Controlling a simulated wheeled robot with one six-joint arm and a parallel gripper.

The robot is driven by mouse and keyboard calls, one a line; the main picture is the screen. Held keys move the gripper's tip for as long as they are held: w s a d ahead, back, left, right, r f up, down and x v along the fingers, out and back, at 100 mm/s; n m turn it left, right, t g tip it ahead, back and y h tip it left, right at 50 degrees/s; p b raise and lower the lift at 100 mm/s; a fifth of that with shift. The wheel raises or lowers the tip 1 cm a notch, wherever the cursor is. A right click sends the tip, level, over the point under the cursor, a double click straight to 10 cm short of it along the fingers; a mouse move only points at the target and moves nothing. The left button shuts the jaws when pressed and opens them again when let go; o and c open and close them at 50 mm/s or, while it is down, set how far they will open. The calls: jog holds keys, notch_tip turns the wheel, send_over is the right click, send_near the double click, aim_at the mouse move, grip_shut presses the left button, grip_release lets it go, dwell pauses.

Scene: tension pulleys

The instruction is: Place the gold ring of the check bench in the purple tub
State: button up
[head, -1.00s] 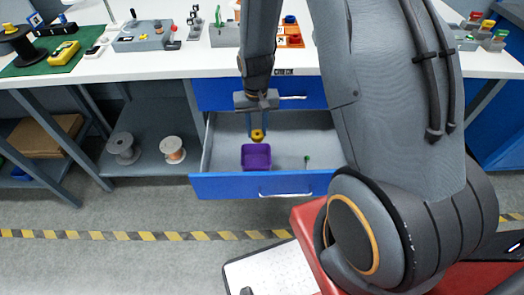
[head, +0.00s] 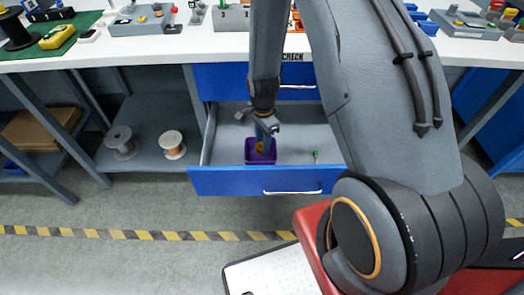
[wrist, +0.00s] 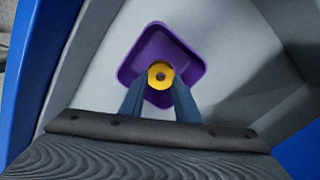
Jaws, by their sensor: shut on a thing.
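The purple tub (head: 261,158) stands in the open drawer below the bench, towards its left half. It also shows in the wrist view (wrist: 190,62). My gripper (head: 262,145) points down into the drawer, with its fingertips over the tub. It is shut on the gold ring (wrist: 160,75), which appears yellow with a dark hole. In the wrist view the ring lies in front of the tub's opening. In the head view the ring (head: 260,147) is partly hidden by the fingers. I cannot tell whether the ring is below the tub's rim.
The blue-fronted drawer (head: 225,182) is pulled out, and a small green-topped item (head: 316,156) stands right of the tub. Two spools (head: 172,144) sit on the shelf at left. The white benchtop (head: 140,52) overhangs behind.

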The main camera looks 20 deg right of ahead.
jog(key=shift+f, duration=2.8)
jog(key=shift+f, duration=0.15)
jog(key=o, duration=1.1)
jog(key=shift+c, duration=0.2)
notch_tip(320, 180, up, 12)
jog(key=s+r+n, duration=1.5)
jog(key=s+r, duration=0.2)
jog(key=r, duration=0.3)
jog(key=shift+s+a+b, duration=0.25)
jog(key=shift+a+b, duration=0.1)
jog(key=shift+a, duration=0.1)
